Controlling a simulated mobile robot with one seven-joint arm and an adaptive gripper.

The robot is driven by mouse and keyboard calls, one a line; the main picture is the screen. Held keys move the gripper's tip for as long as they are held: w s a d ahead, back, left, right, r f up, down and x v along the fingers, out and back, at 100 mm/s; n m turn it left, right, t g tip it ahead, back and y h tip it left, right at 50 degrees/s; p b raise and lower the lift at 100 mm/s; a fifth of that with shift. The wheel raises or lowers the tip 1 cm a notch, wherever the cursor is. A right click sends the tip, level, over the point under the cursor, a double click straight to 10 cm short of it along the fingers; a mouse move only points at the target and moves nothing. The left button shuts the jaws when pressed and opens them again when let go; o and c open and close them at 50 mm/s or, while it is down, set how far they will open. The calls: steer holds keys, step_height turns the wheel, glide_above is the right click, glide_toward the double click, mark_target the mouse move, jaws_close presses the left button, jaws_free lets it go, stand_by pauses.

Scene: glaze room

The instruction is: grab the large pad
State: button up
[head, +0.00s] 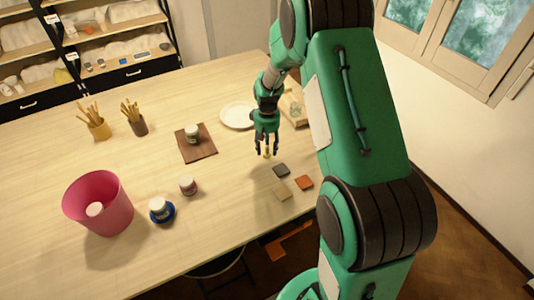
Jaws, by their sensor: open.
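My gripper (266,147) points down over the right part of the table, with its fingers open. A small yellowish thing (267,155) shows at the fingertips; I cannot tell what it is or whether they touch it. Three small square pads lie below and right of my gripper: a dark grey one (281,170), an orange one (304,183) and a tan one (283,193).
A white plate (236,115) lies behind my gripper, beside a partly hidden patterned packet (293,107). A pinkish jar (188,186), a jar (158,205) on a blue saucer (172,216), a pink bin (122,210) and two brush cups (99,130) (139,126) stand leftward.

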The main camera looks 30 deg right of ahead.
steer(key=shift+f, duration=1.25)
steer(key=shift+c, duration=0.3)
steer(key=c, duration=1)
